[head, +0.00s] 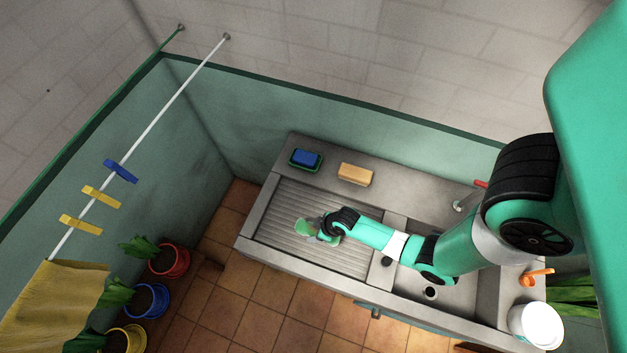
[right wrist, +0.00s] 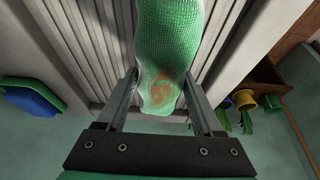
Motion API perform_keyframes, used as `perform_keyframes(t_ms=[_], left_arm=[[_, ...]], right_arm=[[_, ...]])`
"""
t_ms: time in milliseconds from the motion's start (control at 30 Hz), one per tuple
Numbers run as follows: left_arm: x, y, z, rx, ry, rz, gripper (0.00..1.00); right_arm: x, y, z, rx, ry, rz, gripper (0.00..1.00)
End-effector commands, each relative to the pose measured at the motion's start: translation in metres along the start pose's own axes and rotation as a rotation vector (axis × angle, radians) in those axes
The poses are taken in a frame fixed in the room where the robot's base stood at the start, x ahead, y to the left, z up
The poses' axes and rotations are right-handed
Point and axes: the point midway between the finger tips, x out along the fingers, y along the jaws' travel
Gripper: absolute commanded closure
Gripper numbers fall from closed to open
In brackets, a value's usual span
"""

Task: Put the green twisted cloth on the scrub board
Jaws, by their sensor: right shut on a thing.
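The green twisted cloth (right wrist: 165,45) fills the upper middle of the right wrist view, with a brownish stain near its close end. My right gripper (right wrist: 165,85) has one finger on each side of it and is shut on it. In the head view the cloth (head: 304,228) shows as a pale green patch at the tip of my right gripper (head: 322,229). Both are over the ridged grey scrub board (head: 290,205) of the stone sink. I cannot tell whether the cloth touches the ridges. My left gripper is not in view.
A blue sponge in a green dish (head: 305,159) and a tan soap block (head: 355,174) lie on the back ledge. The basin (head: 460,283) is to the right, with a white bucket (head: 536,325) near its corner. Potted plants (head: 168,261) and a clothesline (head: 150,135) stand left.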

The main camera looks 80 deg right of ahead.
Motion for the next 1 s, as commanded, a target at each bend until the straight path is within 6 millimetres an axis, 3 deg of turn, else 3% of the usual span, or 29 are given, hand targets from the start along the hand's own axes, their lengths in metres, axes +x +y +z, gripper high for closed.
perform_keyframes(t_ms=[167,400,767,800,933,1000], left_arm=[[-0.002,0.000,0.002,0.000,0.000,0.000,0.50],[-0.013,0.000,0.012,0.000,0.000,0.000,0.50],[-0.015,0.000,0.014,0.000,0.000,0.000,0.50],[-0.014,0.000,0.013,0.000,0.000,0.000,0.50],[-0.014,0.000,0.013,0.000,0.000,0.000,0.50],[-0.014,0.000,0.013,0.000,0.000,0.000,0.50]], right_arm=[[0.006,0.001,-0.002,0.000,0.000,0.000,1.00],[0.039,0.002,0.008,0.001,0.000,0.000,1.00],[0.043,0.002,0.010,0.001,0.000,0.000,1.00],[0.041,0.002,0.009,0.001,0.000,0.000,0.25],[0.041,0.002,0.009,0.001,-0.001,0.000,0.02],[0.041,0.002,0.009,0.001,-0.001,0.000,0.02]])
